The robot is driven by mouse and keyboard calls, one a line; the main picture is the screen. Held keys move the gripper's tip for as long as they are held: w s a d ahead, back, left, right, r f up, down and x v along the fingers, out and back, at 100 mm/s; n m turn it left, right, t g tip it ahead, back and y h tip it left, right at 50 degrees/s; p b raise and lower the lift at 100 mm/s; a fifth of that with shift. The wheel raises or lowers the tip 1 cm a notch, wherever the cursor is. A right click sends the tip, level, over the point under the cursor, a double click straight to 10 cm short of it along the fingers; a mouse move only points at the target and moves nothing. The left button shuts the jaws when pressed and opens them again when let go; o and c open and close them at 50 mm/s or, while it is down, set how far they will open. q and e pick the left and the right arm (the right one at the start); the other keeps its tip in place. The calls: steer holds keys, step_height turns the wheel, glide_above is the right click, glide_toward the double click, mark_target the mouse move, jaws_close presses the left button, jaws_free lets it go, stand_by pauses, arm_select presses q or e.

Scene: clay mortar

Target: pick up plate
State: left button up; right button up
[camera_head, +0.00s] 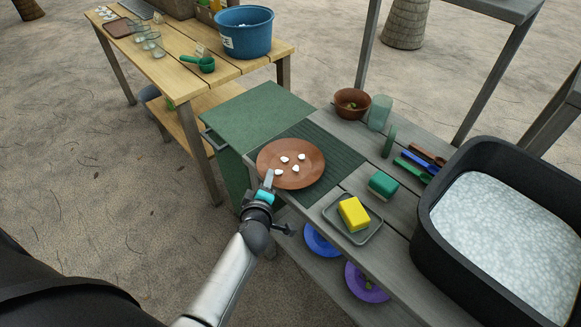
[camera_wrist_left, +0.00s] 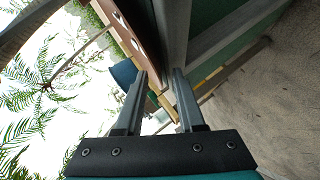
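The plate (camera_head: 291,163) is round and reddish brown, with several small white stones on it. It lies flat on a ribbed dark green mat (camera_head: 333,155) on the grey wooden counter. My left gripper (camera_head: 268,180) is at the plate's near left rim in the head view. In the left wrist view the two fingers (camera_wrist_left: 159,72) stand apart with a gap between them. The brown plate with white stones (camera_wrist_left: 123,32) shows just beyond one fingertip there; I cannot tell whether they touch. My right gripper is not in view.
A yellow sponge (camera_head: 353,213) lies on a grey tray right of the plate. A green block (camera_head: 383,185), a brown bowl (camera_head: 351,103) and a black basin (camera_head: 433,250) are on the counter. Blue (camera_head: 322,240) and purple (camera_head: 366,282) dishes are below. A wooden table (camera_head: 172,75) stands at upper left.

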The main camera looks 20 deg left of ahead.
arm_select(q)
jaws_close()
stand_by(0.6)
stand_by(0.8)
